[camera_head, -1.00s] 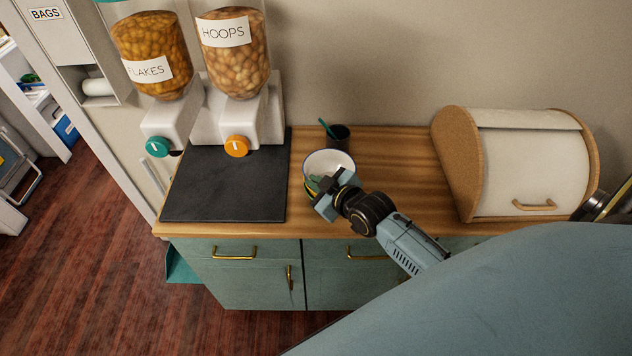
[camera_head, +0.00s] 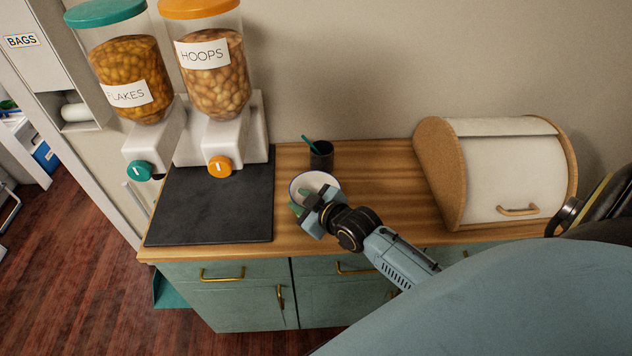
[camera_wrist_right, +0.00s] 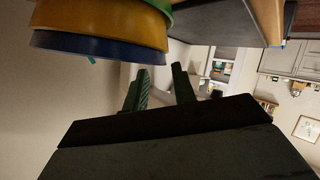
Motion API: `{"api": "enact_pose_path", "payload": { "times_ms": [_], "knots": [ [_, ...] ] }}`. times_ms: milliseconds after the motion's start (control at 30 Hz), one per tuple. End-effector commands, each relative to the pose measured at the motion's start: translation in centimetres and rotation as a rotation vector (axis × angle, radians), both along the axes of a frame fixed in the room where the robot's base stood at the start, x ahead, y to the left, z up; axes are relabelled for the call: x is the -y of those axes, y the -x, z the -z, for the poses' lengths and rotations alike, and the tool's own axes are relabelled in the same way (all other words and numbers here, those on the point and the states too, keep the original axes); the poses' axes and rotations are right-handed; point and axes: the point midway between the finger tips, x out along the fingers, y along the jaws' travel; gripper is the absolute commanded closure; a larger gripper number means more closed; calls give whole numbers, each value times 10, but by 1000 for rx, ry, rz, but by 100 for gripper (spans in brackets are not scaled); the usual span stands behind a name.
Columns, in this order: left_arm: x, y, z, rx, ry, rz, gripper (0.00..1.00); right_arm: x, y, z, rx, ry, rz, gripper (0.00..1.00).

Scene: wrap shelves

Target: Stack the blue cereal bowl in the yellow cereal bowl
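A green band (camera_wrist_right: 158,8) shows on the counter side of the yellow bowl. My right gripper (camera_head: 308,208) is at the near side of the bowls. Its fingers (camera_wrist_right: 160,88) are apart with nothing between them, clear of the bowls. My left gripper is not in view.
A dark cup (camera_head: 321,158) with a teal stick stands just behind the bowls. A black mat (camera_head: 212,205) with two cereal dispensers (camera_head: 217,80) is to the left. A bread bin (camera_head: 495,170) stands at the right. Wooden counter (camera_head: 385,180) between cup and bin is clear.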

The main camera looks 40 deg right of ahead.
Motion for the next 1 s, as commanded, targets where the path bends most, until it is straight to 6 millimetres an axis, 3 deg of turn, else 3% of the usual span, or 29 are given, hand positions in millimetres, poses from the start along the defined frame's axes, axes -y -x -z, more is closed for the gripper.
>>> {"api": "enact_pose_path", "payload": {
  "times_ms": [33,400,600,1000],
  "knots": [
    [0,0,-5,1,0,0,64,0,1,-9,1,-1,0,73],
    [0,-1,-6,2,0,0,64,8,71,-34,-2,0,0,73],
    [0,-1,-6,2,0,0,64,11,97,-46,-2,0,1,73],
    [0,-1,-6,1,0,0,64,13,109,-53,0,0,1,73]
  ]
}}
